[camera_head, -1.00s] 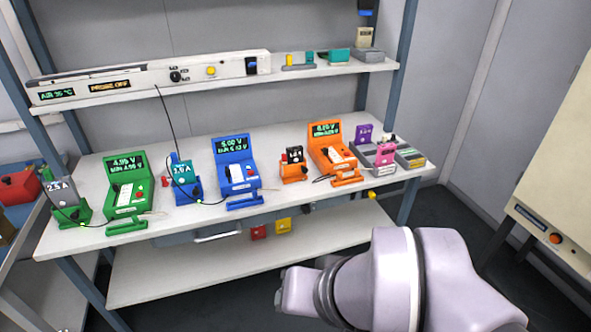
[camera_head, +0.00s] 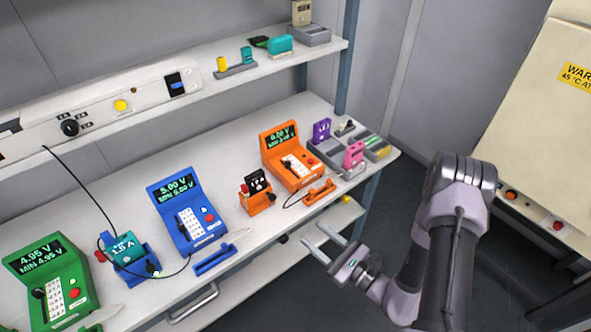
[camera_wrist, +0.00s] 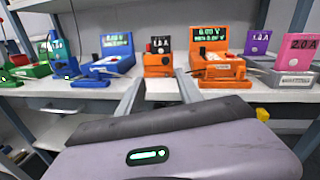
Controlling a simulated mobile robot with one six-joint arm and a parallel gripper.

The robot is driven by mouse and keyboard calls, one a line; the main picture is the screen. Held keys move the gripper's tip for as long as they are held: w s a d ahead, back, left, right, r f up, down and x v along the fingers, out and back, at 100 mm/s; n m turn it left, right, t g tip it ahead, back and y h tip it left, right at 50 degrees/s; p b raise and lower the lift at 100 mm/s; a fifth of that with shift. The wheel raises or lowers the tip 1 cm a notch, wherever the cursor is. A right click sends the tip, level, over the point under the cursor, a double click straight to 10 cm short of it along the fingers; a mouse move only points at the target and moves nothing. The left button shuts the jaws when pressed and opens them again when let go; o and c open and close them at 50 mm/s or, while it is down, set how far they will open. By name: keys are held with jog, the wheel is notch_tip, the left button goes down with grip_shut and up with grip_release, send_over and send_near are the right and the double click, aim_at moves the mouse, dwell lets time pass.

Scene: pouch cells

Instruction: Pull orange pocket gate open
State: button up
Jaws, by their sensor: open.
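The orange tester (camera_head: 292,158) stands upright on the right part of the bench, its green display lit. A low orange gate bar (camera_head: 319,192) with a handle lies along its front, near the bench edge; it looks closed, though I cannot be sure. In the wrist view the tester (camera_wrist: 214,52) is right of centre, with the bar (camera_wrist: 228,84) in front. My gripper (camera_head: 313,234) is open and empty, in front of the bench edge and apart from the bar. In the wrist view its fingers (camera_wrist: 159,76) point toward the bench, left of the tester.
A small orange dock (camera_head: 257,201) with a black cell stands left of the tester. The blue tester (camera_head: 186,212) and green tester (camera_head: 50,280) are farther left. A grey tray (camera_head: 372,142) with purple and pink cells is at right. A shelf (camera_head: 240,82) runs above.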

aim_at(274, 199)
jog(key=shift+m+h, duration=0.3)
jog(key=shift+h, duration=0.1)
jog(key=b+x, duration=0.1)
jog(key=x, duration=0.4)
jog(key=b+x, duration=0.1)
jog(key=x, duration=0.5)
jog(key=b+x, duration=0.1)
jog(key=x, duration=0.4)
jog(key=shift+w+f, duration=0.35)
jog(key=shift+w, duration=0.15)
grip_shut()
